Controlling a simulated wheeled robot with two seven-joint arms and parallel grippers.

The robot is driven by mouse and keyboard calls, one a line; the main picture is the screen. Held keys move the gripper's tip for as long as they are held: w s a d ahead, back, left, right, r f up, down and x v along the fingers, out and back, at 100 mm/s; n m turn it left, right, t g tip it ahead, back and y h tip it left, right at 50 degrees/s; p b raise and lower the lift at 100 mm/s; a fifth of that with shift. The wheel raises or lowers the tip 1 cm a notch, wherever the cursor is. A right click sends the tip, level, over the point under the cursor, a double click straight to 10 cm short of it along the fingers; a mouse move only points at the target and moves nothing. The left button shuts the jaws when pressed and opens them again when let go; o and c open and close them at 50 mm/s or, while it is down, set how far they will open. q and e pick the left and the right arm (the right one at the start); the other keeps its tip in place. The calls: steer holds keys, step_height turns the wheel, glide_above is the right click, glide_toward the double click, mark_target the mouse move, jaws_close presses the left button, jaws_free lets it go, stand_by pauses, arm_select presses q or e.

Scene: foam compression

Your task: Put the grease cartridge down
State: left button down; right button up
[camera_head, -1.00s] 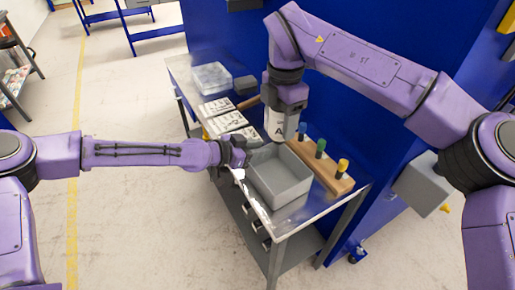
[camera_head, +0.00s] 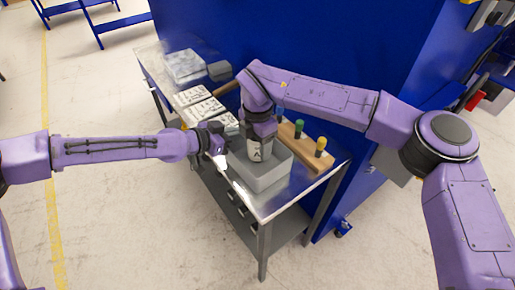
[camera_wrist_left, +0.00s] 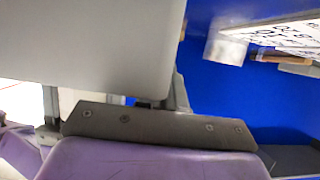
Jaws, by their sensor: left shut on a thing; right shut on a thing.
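The grease cartridge (camera_head: 254,150), white with dark letters, is upright in my right gripper (camera_head: 258,136). The right gripper is shut on its upper part, pointing down over the grey bin (camera_head: 262,181). The cartridge's lower end is at the bin's opening; I cannot tell whether it touches the floor inside. My left gripper (camera_head: 218,148) is at the bin's left side and shut, apparently on its wall; its fingertips are hard to make out. In the left wrist view a large plain grey surface (camera_wrist_left: 95,45), likely the bin, fills the upper left.
The bin stands on a metal-topped bench (camera_head: 270,207). A wooden block (camera_head: 308,158) with coloured-top pieces stands to its right. White printed boxes (camera_head: 197,105) and a clear tub (camera_head: 185,66) lie farther back. A blue cabinet (camera_head: 330,60) rises behind.

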steer(key=shift+f, duration=0.9)
steer(key=shift+f, duration=0.1)
steer(key=o, duration=1.4)
step_height(320, 180, up, 12)
steer(key=shift+r, duration=0.15)
arm_select(q)
steer(key=c, duration=1.2)
jaws_free()
steer(key=shift+o, duration=0.2)
